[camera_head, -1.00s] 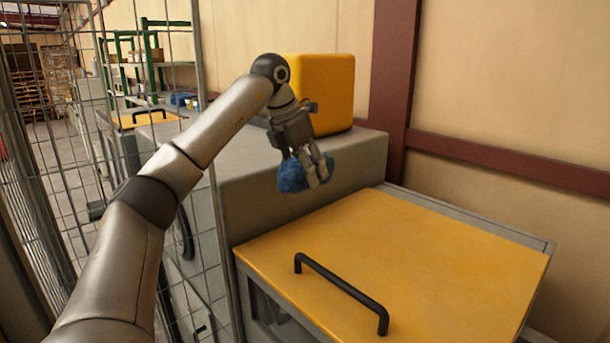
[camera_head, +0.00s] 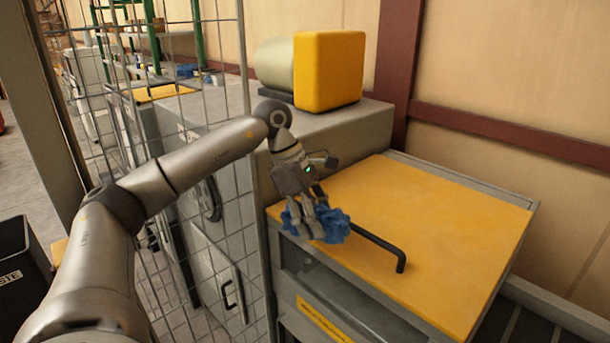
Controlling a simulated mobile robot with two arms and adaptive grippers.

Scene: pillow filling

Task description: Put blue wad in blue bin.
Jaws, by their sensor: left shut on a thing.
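My left gripper (camera_head: 316,228) is shut on a crumpled blue wad (camera_head: 333,224). The gripper points downward and hides part of the wad. In the view it overlaps the near left edge of the yellow-topped machine, beside the left end of its black handle. I cannot tell how far above the surface the wad is. No blue bin shows in the head view. My right gripper is not in view.
The yellow lid (camera_head: 440,240) has a black bar handle (camera_head: 385,246). A grey machine with a yellow block (camera_head: 330,70) stands behind it. A wire mesh fence (camera_head: 205,200) runs along the left. A black waste bin (camera_head: 20,270) stands at the lower left.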

